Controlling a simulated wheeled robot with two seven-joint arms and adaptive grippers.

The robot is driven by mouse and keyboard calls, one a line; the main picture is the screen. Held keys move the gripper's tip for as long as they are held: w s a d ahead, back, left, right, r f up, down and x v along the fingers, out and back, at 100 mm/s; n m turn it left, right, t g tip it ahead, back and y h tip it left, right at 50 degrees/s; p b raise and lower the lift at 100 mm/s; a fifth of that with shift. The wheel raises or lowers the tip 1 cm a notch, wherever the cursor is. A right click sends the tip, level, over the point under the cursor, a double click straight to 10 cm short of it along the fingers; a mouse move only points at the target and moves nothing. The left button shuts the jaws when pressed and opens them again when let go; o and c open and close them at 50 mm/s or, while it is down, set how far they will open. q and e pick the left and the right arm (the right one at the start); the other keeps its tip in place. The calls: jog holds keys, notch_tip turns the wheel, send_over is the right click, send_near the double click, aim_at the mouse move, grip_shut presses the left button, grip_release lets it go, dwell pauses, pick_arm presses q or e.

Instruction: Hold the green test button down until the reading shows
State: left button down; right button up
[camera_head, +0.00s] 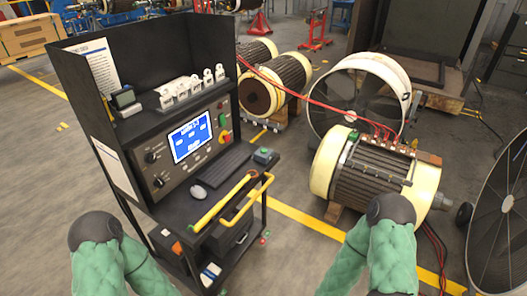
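A dark test console (150,150) stands left of centre. Its lit blue screen (192,137) carries white text too small to read surely. A small box with a green top (263,155) sits at the right end of the console shelf. A small green button (221,119) shows on the panel right of the screen, above a red knob on yellow (224,137). I cannot tell which green one is the test button. My two green-sleeved arms show at the bottom, bent and apart from the console. Neither gripper is in view.
A yellow handle (230,203) runs along the console's front, near a mouse (198,192) and keyboard (220,172). A large cream-ended motor (375,175) with red cables stands at right, near fan wheels (355,100). Floor between console and motor is mostly clear.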

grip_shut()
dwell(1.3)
